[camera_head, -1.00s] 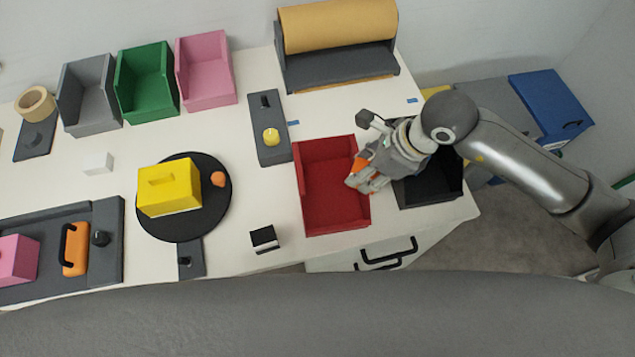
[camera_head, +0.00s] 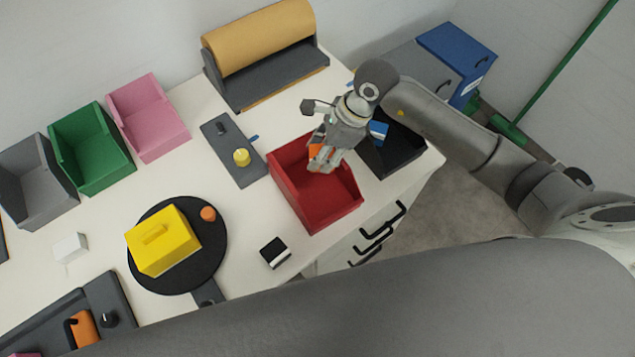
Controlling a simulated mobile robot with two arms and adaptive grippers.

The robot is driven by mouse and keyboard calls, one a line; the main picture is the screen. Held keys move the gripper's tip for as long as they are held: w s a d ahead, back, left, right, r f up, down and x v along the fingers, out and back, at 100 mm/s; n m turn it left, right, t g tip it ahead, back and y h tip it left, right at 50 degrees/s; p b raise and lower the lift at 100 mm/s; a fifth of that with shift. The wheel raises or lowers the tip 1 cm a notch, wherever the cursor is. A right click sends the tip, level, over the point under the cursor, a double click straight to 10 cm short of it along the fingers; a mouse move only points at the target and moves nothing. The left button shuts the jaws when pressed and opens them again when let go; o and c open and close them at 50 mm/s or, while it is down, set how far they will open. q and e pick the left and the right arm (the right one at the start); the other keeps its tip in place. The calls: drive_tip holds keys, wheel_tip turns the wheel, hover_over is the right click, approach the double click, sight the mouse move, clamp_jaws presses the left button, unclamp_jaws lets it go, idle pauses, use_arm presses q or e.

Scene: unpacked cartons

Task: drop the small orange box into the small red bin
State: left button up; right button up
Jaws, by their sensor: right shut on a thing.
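The small red bin (camera_head: 335,208) stands open at the right end of the white table. My right gripper (camera_head: 318,168) is over the back part of the red bin, pointing down. It is shut on the small orange box (camera_head: 315,151), of which only a small orange patch shows between the gripper parts. The rest of the box is hidden by the gripper. I cannot tell how far above the bin floor it is. My left gripper is not in view.
A yellow box (camera_head: 162,240) sits on a black round plate (camera_head: 215,250). A small black and white block (camera_head: 275,252) lies in front of the red bin.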

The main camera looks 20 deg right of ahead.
wheel_tip(320, 180, down, 2)
drive_tip(key=shift+a+f+b, duration=0.1)
drive_tip(key=shift+a+b, duration=0.05)
drive_tip(key=shift+b, duration=0.25)
drive_tip(key=shift+f, duration=0.15)
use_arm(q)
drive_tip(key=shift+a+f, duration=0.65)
use_arm(e)
drive_tip(key=o, duration=1)
drive_tip(key=shift+c, duration=0.2)
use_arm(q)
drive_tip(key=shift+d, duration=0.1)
use_arm(e)
drive_tip(key=v, duration=1.2)
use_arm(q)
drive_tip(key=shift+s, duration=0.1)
